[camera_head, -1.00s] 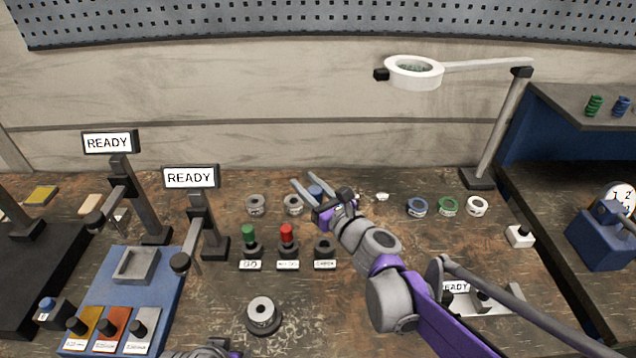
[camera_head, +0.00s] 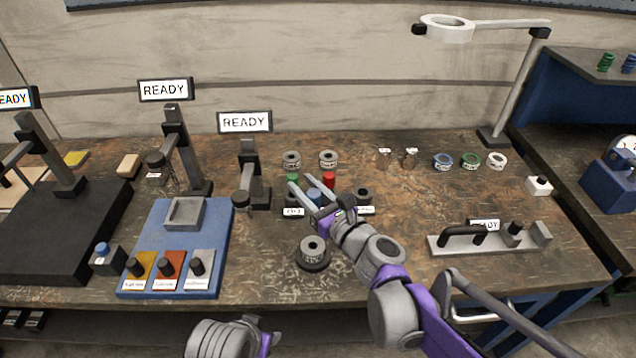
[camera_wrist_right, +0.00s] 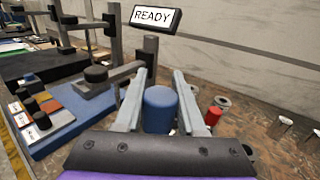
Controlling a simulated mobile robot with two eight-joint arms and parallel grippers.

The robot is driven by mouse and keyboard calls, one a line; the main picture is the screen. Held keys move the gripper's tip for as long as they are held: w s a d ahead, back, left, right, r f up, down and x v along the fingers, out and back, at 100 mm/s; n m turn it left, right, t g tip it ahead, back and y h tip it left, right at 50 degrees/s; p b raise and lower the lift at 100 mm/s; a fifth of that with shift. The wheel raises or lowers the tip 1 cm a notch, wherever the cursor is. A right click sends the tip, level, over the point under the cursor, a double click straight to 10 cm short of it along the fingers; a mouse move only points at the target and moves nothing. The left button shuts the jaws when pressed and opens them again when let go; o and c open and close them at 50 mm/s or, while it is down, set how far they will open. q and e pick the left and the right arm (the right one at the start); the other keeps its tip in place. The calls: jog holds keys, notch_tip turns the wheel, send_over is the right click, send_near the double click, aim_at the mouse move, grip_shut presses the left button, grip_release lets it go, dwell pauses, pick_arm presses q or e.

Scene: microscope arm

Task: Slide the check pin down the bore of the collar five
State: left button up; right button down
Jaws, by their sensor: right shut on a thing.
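My right gripper (camera_head: 310,193) is shut on a blue-topped cylinder, which I take as the check pin (camera_head: 314,196). In the right wrist view the blue top (camera_wrist_right: 160,108) sits between the two fingers; its lower part is hidden.
Two grey collars (camera_head: 328,159) stand at the back. Blue, green and white rings (camera_head: 470,160) stand farther right. A blue board (camera_head: 150,240) with a tray and a READY post (camera_head: 250,170) are on the left. A handled fixture (camera_head: 490,238) is at right.

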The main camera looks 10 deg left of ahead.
jog(key=shift+s+a+f, duration=0.15)
jog(key=shift+s, duration=0.2)
jog(key=shift+w, duration=0.1)
jog(key=shift+f+b, duration=2.05)
jog(key=shift+f, duration=0.9)
jog(key=shift+f+b, duration=1.75)
jog(key=shift+f, duration=1.05)
jog(key=shift+c, duration=2.1)
grip_release()
